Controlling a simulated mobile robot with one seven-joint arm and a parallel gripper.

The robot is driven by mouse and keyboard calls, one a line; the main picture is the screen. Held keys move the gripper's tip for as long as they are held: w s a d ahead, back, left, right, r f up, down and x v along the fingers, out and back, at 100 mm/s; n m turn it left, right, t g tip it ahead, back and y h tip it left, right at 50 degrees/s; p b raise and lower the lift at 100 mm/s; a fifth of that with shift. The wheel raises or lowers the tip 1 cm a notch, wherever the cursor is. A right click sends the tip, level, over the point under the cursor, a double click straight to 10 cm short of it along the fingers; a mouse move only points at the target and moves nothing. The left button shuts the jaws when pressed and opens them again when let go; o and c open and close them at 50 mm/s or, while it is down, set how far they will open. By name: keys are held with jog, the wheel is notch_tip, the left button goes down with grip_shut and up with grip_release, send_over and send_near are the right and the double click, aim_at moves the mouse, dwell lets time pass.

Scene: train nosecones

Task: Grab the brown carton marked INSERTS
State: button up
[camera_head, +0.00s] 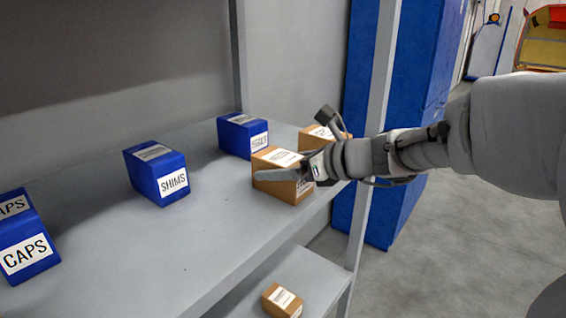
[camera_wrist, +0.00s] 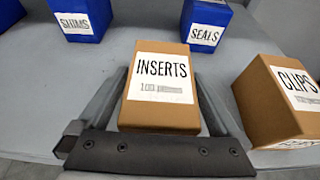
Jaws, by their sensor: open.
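The brown carton marked INSERTS (camera_wrist: 160,112) stands upright in the middle of the wrist view, with a white label on the face toward the camera. In the head view the same carton (camera_head: 268,163) is near the right end of the upper shelf, partly hidden by my gripper. My gripper (camera_wrist: 159,80) is open, with one finger along the left side of the carton and one along the right. Its jaws straddle the carton. I cannot tell whether either finger touches it.
A brown CLIPS carton (camera_wrist: 270,105) stands close on the right. Blue SHIMS (camera_head: 158,175), SEALS (camera_head: 234,138) and CAPS (camera_head: 28,255) boxes share the shelf (camera_head: 150,260). A shelf post (camera_head: 377,100) rises beside my arm. Another brown carton (camera_head: 282,301) sits on the lower shelf.

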jog(key=c, duration=1.4)
jog(key=shift+r, duration=0.1)
jog(key=shift+c, duration=0.3)
jog(key=shift+r, duration=0.1)
